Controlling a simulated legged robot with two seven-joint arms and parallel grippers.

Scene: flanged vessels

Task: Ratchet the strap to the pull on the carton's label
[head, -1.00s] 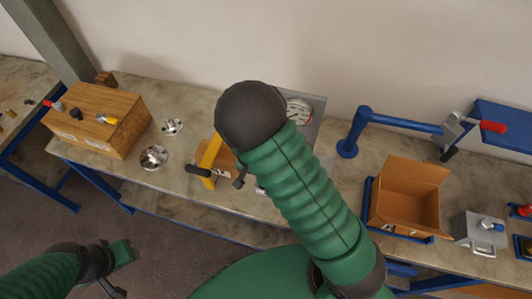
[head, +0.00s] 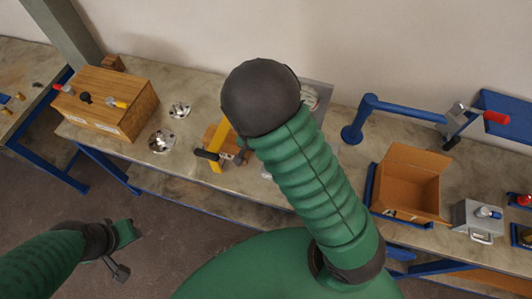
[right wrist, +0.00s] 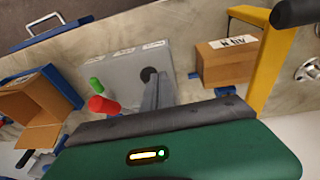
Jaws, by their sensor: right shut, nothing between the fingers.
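A small brown carton (right wrist: 225,65) with a white printed label (right wrist: 240,42) stands on the bench in the right wrist view. It is partly hidden in the head view (head: 209,136). A yellow bar frame (right wrist: 266,65) with a dark cylindrical grip (right wrist: 296,12) stands right beside it; the frame also shows in the head view (head: 219,150). I cannot make out a strap. My right gripper (right wrist: 157,88) is shut and empty, left of the carton in the wrist view; my arm hides it in the head view. My left gripper (head: 124,235) hangs low, away from the bench; its jaws are unclear.
A grey box (right wrist: 130,65) with red and green knobs lies ahead of the right gripper. An open cardboard box (head: 408,190), a blue swing arm (head: 405,108) and a grey case (head: 475,220) stand right. A wooden box (head: 105,105) and metal flanges (head: 162,141) are left.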

